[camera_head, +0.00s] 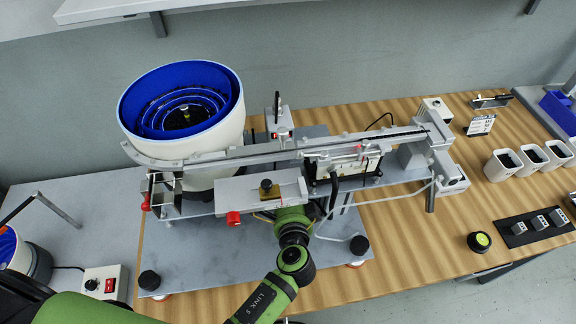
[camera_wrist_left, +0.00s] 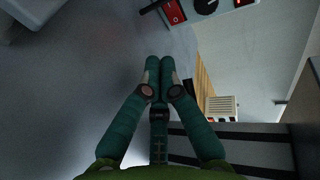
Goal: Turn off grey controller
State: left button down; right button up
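A light grey controller box (camera_head: 103,283) with a red switch and a dark knob sits at the lower left in the head view. A box front with a red switch and a black dial, seemingly the same controller (camera_wrist_left: 190,8), shows at the top of the left wrist view, cut by the frame. My left gripper (camera_wrist_left: 160,64) points toward it, its two fingertips together with nothing visible between them. It is apart from the box in the picture. The left gripper's fingers do not show in the head view. My other arm reaches under the feeder track; its fingers are hidden.
A large white bowl feeder (camera_head: 186,125) with a blue inside and a metal track (camera_head: 250,155) fills the middle. A smaller bowl (camera_head: 14,252) stands beside the controller. White cups (camera_head: 503,166) and a round black-yellow button (camera_head: 479,242) are on the wooden table at right.

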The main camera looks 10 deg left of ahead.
pick_arm(q)
jog(key=x, duration=0.4)
jog(key=r+p+x, duration=0.1)
jog(key=x, duration=0.1)
jog(key=shift+w+f, duration=0.1)
jog(key=shift+w, duration=0.25)
jog(key=shift+x, duration=0.8)
pick_arm(e)
jog(key=shift+w+a+r, duration=0.2)
jog(key=shift+w+r, duration=0.05)
jog(key=shift+r, duration=0.5)
pick_arm(q)
jog(key=shift+a, duration=0.15)
